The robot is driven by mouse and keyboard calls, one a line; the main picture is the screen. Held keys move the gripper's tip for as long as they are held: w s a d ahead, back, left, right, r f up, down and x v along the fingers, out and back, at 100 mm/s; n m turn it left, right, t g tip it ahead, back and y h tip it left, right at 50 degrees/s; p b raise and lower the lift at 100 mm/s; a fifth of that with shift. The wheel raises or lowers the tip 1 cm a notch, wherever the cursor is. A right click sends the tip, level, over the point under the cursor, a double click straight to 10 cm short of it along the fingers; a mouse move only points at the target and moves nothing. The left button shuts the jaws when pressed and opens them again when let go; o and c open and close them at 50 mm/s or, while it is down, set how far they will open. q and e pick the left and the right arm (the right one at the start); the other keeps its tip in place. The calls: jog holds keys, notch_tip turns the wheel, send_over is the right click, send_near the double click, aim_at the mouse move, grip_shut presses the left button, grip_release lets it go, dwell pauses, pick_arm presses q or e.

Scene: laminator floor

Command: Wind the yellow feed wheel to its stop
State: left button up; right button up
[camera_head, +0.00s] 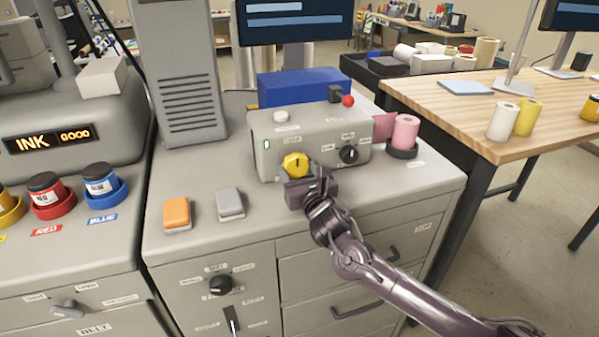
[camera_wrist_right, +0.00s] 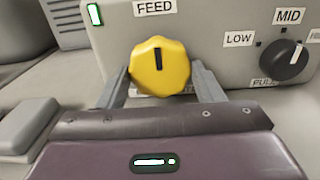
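The yellow feed wheel (camera_head: 295,165) is on the front of a grey control box (camera_head: 268,128), under the label FEED. It also shows in the right wrist view (camera_wrist_right: 160,66), with its dark pointer mark upright near the top. My right gripper (camera_head: 312,176) is at the wheel from the front. In the wrist view its two fingers (camera_wrist_right: 162,88) lie against the wheel's left and right sides, with no clear gap. A label below the wheel is partly hidden. My left gripper is not in view.
A black selector knob (camera_wrist_right: 287,62) sits right of the wheel. A red-tipped lever (camera_head: 347,100) is on the box's right end and a pink roll (camera_head: 405,132) beside it. Orange (camera_head: 177,213) and grey (camera_head: 230,203) buttons stand to the left on the cabinet top.

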jog(key=shift+c, duration=0.5)
jog(key=m+b, duration=0.1)
jog(key=m, duration=0.2)
jog(key=shift+f+b, duration=0.1)
jog(key=shift+b, duration=0.3)
jog(key=shift+m+b, duration=0.8)
jog(key=shift+m, duration=1.1)
jog(key=o, duration=1)
jog(key=shift+s, duration=0.1)
jog(key=shift+c, duration=0.2)
